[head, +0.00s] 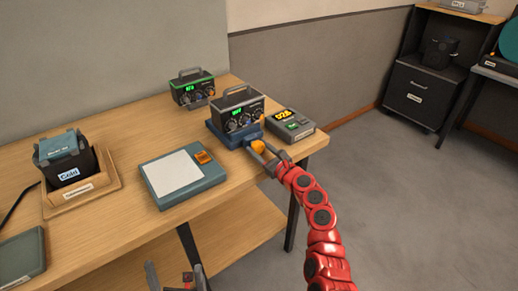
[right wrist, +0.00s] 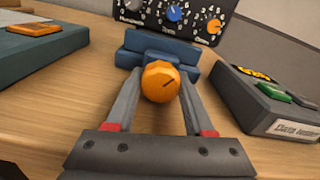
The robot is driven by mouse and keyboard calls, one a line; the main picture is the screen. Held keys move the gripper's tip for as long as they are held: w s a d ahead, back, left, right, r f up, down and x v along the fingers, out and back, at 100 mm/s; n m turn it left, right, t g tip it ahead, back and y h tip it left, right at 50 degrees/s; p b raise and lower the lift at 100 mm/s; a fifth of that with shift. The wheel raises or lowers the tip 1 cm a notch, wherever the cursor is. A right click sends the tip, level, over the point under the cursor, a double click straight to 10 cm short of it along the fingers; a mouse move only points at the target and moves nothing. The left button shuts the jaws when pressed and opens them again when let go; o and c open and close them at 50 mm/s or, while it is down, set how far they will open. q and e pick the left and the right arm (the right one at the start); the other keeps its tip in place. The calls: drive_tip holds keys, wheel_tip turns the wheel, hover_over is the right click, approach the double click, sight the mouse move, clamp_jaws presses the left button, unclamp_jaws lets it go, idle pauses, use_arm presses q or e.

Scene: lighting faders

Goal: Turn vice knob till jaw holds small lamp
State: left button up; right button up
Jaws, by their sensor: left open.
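The vice (head: 222,136) is a low blue block near the table's right end, in front of a dark box with knobs. No small lamp can be made out; the vice's jaw gap is mostly hidden. My left gripper (head: 176,276) is open and empty at the bottom of the head view, off the table's front edge.
The dark box (head: 238,108) with handle stands behind the vice; a green-topped one (head: 192,90) is farther back. A grey device (head: 290,126) with yellow display sits right of the vice. A flat blue-grey pad (head: 182,177) and a labelled holder (head: 75,178) are left.

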clamp_jaws()
drive_tip(key=shift+a+m, duration=0.2)
drive_tip(key=shift+m, duration=0.1)
drive_tip(key=shift+d+m, duration=0.15)
drive_tip(key=shift+m, duration=0.65)
drive_tip(key=shift+m+p, duration=0.35)
drive_tip(key=shift+m, duration=0.05)
drive_tip(key=shift+r+m+p, duration=0.1)
drive_tip(key=shift+m+p, duration=0.7)
drive_tip(key=shift+m, duration=1)
